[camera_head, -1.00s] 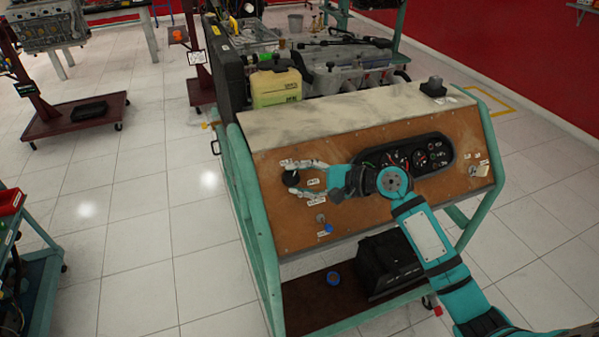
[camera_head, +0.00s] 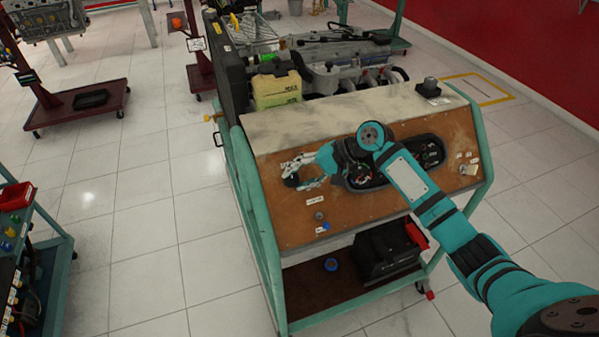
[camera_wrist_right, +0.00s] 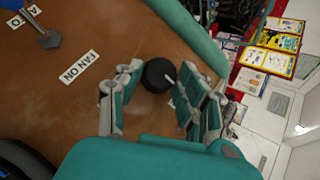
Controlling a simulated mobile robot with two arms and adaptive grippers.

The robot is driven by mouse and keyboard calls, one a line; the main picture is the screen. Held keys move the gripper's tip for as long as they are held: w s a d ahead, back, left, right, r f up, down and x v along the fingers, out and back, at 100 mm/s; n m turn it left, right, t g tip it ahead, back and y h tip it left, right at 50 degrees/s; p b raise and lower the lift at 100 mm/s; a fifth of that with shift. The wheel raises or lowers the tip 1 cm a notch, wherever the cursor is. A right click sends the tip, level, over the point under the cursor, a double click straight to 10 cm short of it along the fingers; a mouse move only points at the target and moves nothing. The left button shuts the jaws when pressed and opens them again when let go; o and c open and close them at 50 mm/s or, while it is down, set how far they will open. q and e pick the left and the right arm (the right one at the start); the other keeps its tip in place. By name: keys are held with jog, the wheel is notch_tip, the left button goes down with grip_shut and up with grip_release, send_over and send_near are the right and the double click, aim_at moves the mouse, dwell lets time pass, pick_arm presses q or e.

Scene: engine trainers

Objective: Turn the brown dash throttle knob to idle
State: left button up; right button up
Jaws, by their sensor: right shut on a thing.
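The throttle knob (camera_wrist_right: 158,75) is dark and round with a pale pointer line. It sits on the brown dash panel (camera_head: 385,202), towards its left end. In the wrist view my right gripper (camera_wrist_right: 160,88) has one finger on each side of the knob, shut on it. In the head view the right gripper (camera_head: 298,172) reaches the knob (camera_head: 291,181) from the upper right, and its fingers partly hide it. Labels near the knob are partly covered, so I cannot read its setting. My left gripper is not in view.
A gauge cluster (camera_head: 431,150) lies partly behind my right arm. A "FAN ON" label (camera_wrist_right: 79,68) and a toggle switch (camera_wrist_right: 46,37) are near the knob. A blue knob (camera_head: 325,226) sits lower on the panel. A black battery (camera_head: 388,252) stands on the lower shelf.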

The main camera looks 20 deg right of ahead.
dwell(0.5)
jog(key=o, duration=1.1)
jog(key=shift+d+r, duration=0.1)
jog(key=v, duration=1.1)
jog(key=shift+s+d+r, duration=0.1)
jog(key=shift+d+r, duration=0.05)
jog(key=shift+r, duration=0.15)
